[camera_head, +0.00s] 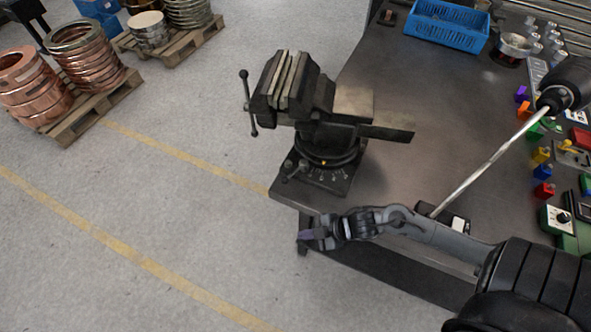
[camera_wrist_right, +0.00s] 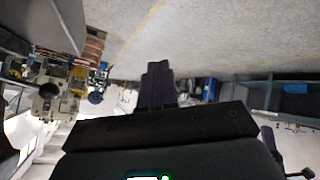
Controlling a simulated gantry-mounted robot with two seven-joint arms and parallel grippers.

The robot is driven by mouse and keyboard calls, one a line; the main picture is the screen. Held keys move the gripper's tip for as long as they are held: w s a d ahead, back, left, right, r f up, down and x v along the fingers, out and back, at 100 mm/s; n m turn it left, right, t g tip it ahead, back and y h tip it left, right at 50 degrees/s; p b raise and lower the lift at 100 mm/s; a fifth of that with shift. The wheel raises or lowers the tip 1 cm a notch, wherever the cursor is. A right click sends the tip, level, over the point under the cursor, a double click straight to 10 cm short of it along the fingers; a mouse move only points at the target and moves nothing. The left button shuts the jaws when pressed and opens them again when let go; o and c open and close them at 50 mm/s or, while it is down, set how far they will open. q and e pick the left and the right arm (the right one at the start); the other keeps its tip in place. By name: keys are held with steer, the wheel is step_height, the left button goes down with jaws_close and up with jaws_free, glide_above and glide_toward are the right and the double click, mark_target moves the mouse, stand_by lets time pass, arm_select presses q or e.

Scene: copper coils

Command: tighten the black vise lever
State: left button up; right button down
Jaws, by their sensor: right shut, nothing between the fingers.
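The dark vise (camera_head: 310,110) is mounted on the near left corner of the workbench. Its black lever (camera_head: 248,103), a thin rod with a ball at each end, stands nearly upright at the left end of the vise, over the floor side. My right gripper (camera_head: 306,236) is below and to the right of the lever, beside the bench's near edge, well apart from both lever and vise. Its fingers show shut and empty in the right wrist view (camera_wrist_right: 158,80). The lever cannot be made out clearly in the wrist view. My left gripper is not in view.
The workbench (camera_head: 400,110) holds a blue crate (camera_head: 447,24) at the back and several small coloured parts at the right. A long metal rod (camera_head: 488,163) slants above the bench. Copper coils (camera_head: 35,88) stand on a pallet at the left. The floor left of the vise is clear.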

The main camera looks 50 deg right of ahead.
arm_select(q)
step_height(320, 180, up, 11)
steer(key=p, duration=0.9)
arm_select(e)
steer(key=w+d+r+n+g+h, duration=0.1)
steer(key=w+d+r+n, duration=0.1)
steer(key=d+r, duration=0.8)
step_height(320, 180, up, 2)
steer(key=shift+w+d+r+h, duration=0.2)
steer(key=shift+d+r+h, duration=0.05)
steer(key=shift+h, duration=0.05)
steer(key=shift+f, duration=0.1)
steer(key=b+x, duration=0.1)
steer(key=x, duration=0.8)
steer(key=shift+w+a+f, duration=0.15)
steer(key=shift+w+f, duration=0.1)
steer(key=shift+f, duration=0.05)
steer(key=w, duration=0.2)
steer(key=shift+w+d+r, duration=0.2)
steer(key=shift+w+r, duration=0.05)
steer(key=shift+w, duration=0.65)
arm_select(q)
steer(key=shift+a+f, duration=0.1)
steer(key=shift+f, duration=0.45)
